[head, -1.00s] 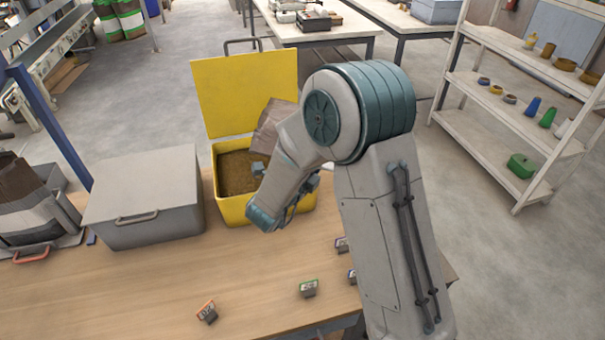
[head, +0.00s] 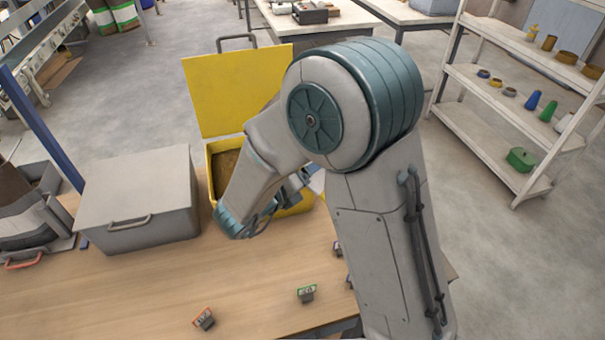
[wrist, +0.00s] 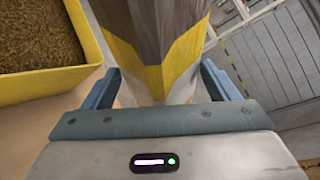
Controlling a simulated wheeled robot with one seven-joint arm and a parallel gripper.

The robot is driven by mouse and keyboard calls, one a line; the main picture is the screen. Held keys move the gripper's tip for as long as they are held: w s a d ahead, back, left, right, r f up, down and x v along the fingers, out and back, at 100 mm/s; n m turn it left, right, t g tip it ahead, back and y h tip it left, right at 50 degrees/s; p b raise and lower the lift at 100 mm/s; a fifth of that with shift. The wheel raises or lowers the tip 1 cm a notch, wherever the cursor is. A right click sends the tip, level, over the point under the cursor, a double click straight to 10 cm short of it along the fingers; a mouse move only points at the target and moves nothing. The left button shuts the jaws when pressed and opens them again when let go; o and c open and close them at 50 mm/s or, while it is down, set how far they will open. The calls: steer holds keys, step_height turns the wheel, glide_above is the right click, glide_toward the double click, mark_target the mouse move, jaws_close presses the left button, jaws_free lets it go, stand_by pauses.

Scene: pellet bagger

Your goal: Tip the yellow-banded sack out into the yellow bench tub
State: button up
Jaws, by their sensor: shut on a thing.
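The yellow bench tub (head: 214,148) stands on the bench with its yellow lid (head: 240,88) raised behind it. Brown pellets lie inside it; they also show in the wrist view, where the tub's wall (wrist: 75,82) is at the upper left. My gripper (wrist: 158,88) is shut on the yellow-banded sack (wrist: 150,58), which has brown, yellow and white bands. In the wrist view the sack is beside the tub, to its right, and apart from it. In the head view my arm hides the sack and most of my gripper.
A grey lidded tub (head: 140,195) stands left of the yellow tub. Another sack (head: 35,215) lies in an open grey tub at the far left. Small label blocks (head: 306,294) stand along the bench front. White shelves (head: 510,110) are at the right.

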steer(key=shift+w+a+f+m+y+b, duration=0.1)
steer(key=shift+a+f+m+y+b, duration=0.2)
steer(key=shift+m+b, duration=0.5)
steer(key=m+y+b, duration=0.1)
steer(key=b, duration=0.2)
steer(key=a+r+m+y+b, duration=0.1)
steer(key=m+b, duration=0.1)
steer(key=b, duration=0.2)
steer(key=shift+w+a+r, duration=0.2)
steer(key=shift+w, duration=0.1)
steer(key=shift+w+a+r+m+y+b, duration=0.1)
steer(key=shift+a+r+m+y+b, duration=0.45)
steer(key=shift+b, duration=0.9)
steer(key=shift+d, duration=0.15)
